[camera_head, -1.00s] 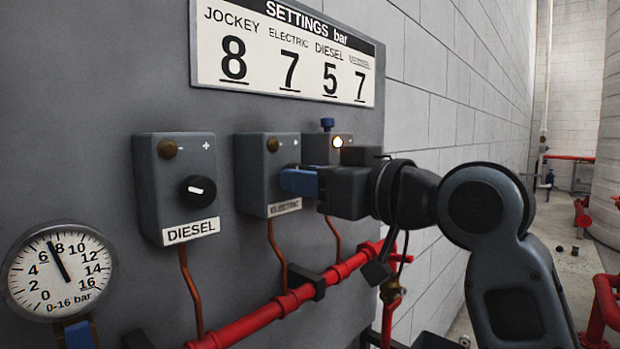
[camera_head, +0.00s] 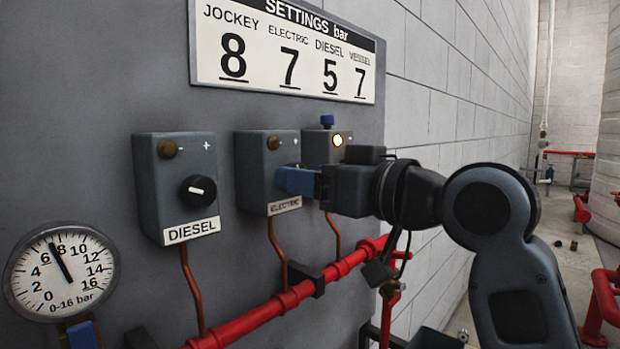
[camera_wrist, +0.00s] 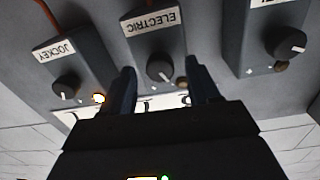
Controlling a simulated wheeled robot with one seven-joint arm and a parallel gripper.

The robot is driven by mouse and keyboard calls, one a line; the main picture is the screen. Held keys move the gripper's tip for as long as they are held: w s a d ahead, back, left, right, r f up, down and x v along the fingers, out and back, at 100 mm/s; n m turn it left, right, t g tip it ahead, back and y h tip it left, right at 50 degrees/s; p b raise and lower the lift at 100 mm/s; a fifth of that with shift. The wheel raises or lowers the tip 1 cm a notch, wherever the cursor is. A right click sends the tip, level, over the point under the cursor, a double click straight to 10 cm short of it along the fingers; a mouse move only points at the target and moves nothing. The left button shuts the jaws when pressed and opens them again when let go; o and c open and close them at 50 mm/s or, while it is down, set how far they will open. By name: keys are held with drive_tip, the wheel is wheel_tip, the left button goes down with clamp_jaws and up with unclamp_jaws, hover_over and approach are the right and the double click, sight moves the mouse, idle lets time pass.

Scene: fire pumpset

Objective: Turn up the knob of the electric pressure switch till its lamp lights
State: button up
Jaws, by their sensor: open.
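The electric pressure switch (camera_head: 255,185) is a grey box on the panel, between the diesel and jockey boxes. Its lamp (camera_head: 273,144) is brown and unlit; it also shows in the wrist view (camera_wrist: 181,82). Its black knob (camera_wrist: 160,70) shows in the wrist view, with a white pointer mark; in the head view my fingers hide it. My gripper (camera_head: 281,180) is open at the front of this box. In the wrist view its two blue fingers stand on either side of the knob, with gaps visible; I cannot tell whether they reach around it.
The diesel switch (camera_head: 178,185) is to the left, its lamp unlit. The jockey switch (camera_wrist: 68,65) is on the other side, with its lamp lit. A red pipe (camera_head: 270,310) runs below. A settings board (camera_head: 285,50) above reads electric 7. A gauge (camera_head: 60,272) is lower left.

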drive_tip(key=b+v, duration=0.1)
drive_tip(key=v, duration=0.6)
drive_tip(key=shift+d, duration=0.15)
drive_tip(key=shift+s, duration=0.1)
idle(0.9)
drive_tip(key=p+x, duration=0.3)
drive_tip(key=x, duration=0.5)
drive_tip(key=shift+w+a+p, duration=0.25)
drive_tip(key=shift+a+p, duration=0.05)
drive_tip(key=shift+c, duration=0.2)
